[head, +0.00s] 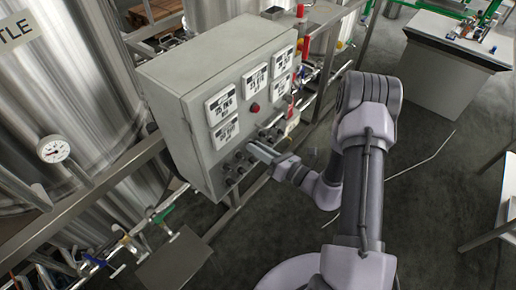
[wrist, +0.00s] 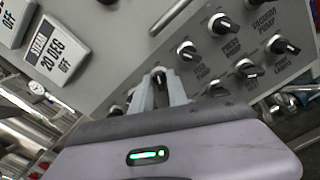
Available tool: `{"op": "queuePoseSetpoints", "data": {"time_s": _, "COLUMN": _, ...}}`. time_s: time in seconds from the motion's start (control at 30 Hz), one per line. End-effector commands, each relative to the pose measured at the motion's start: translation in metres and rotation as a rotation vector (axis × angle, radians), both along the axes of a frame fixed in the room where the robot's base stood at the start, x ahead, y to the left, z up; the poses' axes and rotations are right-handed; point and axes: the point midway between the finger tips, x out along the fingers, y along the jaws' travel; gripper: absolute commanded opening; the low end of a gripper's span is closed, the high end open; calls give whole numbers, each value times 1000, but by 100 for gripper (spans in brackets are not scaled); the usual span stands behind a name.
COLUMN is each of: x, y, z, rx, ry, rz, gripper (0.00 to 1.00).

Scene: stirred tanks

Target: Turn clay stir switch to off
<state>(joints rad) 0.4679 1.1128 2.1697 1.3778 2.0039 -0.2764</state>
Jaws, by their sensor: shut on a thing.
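A grey control box (head: 215,95) carries rows of small dark rotary switches low on its front. My gripper (head: 254,149) reaches the panel from the right, at the upper part of the switch rows. In the wrist view, my gripper (wrist: 162,84) is shut on a black switch knob (wrist: 158,72). The fingers cover most of this knob and its label, so I cannot read whether it is the clay stir switch or which way it points.
Display plates (head: 222,103) and a red button (head: 254,107) sit above the switches. A steel tank (head: 60,90) with a dial gauge (head: 53,149) stands left. Pipes and valves run below and behind the box. The floor (head: 425,180) at right is mostly clear.

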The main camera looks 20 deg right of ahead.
Motion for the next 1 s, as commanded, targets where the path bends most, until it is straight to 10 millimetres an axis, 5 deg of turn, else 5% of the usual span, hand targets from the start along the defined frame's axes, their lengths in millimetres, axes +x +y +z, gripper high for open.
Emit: {"op": "queuePoseSetpoints", "data": {"time_s": 1.0, "x": 0, "y": 0, "z": -5, "rx": -634, "ry": -460, "rz": 0, "gripper": 0}}
